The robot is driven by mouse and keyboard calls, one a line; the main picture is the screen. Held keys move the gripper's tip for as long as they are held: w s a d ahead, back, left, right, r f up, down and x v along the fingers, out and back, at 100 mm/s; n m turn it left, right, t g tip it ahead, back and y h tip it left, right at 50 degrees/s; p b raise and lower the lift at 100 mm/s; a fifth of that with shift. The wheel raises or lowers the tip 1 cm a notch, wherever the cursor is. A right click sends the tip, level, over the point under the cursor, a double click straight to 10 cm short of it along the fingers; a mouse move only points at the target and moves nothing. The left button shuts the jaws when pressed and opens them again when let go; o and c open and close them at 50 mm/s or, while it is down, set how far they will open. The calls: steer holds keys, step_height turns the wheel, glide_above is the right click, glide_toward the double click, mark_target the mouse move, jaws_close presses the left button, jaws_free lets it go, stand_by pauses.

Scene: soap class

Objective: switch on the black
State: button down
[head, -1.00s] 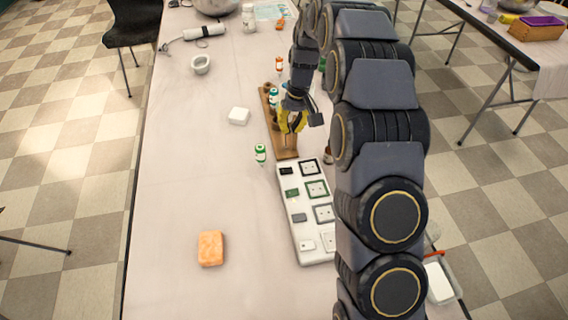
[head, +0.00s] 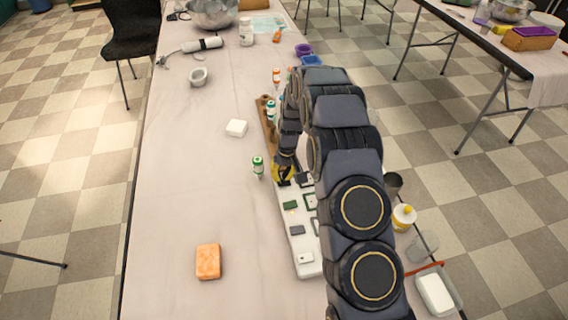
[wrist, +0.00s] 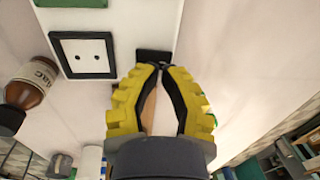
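The white power strip (head: 298,250) lies on the table, with a column of coloured switches beside framed sockets. The black switch (wrist: 155,57) is at the strip's end in the wrist view, just beyond my fingertips. My gripper (head: 284,180) is over that far end of the strip in the head view and mostly covers the black switch there. In the wrist view, the yellow fingers of my gripper (wrist: 157,68) bend inward and their tips meet, with nothing held between them. I cannot tell whether the tips touch the switch. The green switch (head: 290,205) is nearer the camera.
A black-framed socket (wrist: 82,54) is beside the black switch. A green-capped bottle (head: 258,167) stands left of the strip. A wooden rack (head: 266,125) with bottles is behind.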

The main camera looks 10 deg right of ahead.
steer(key=shift+f, duration=0.35)
steer(key=shift+a+f, duration=0.3)
steer(key=shift+f, duration=0.25)
steer(key=shift+s+a+f, duration=0.2)
steer(key=shift+s+f, duration=0.05)
steer(key=shift+f, duration=0.05)
stand_by(0.9)
steer(key=shift+s+d+r, duration=0.1)
steer(key=shift+d+r, duration=0.05)
steer(key=shift+d, duration=0.95)
step_height(320, 180, up, 14)
steer(key=d, duration=0.1)
steer(key=shift+w+r, duration=0.25)
steer(key=shift+w, duration=0.1)
